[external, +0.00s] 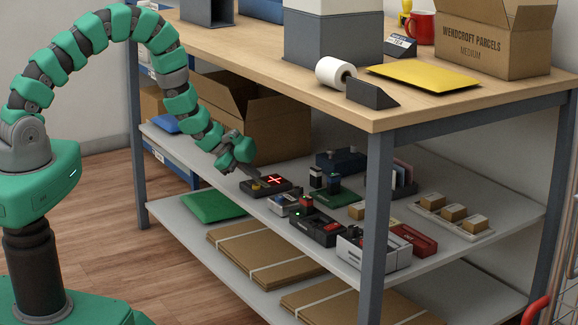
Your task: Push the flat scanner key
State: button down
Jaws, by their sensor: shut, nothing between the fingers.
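My gripper (256,174) is shut and empty, at the end of my green arm reaching over the middle shelf. Its tip is just above or at a dark flat device (266,187) with a lit red cross and a small yellow part on top. I cannot tell whether the tip touches it. Right of it is a dark device (316,228) with a red knob and a small green light. A grey-and-white device (284,203) sits between them. Which of these carries the flat scanner key is too small to tell.
A cardboard box (277,133) stands behind. The counter top (270,75) overhangs above; a grey leg (375,210) stands at the front corner.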

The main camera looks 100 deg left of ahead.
notch_tip(320, 180, up, 5)
jog(key=p, duration=0.3)
jog(key=shift+r, duration=0.1)
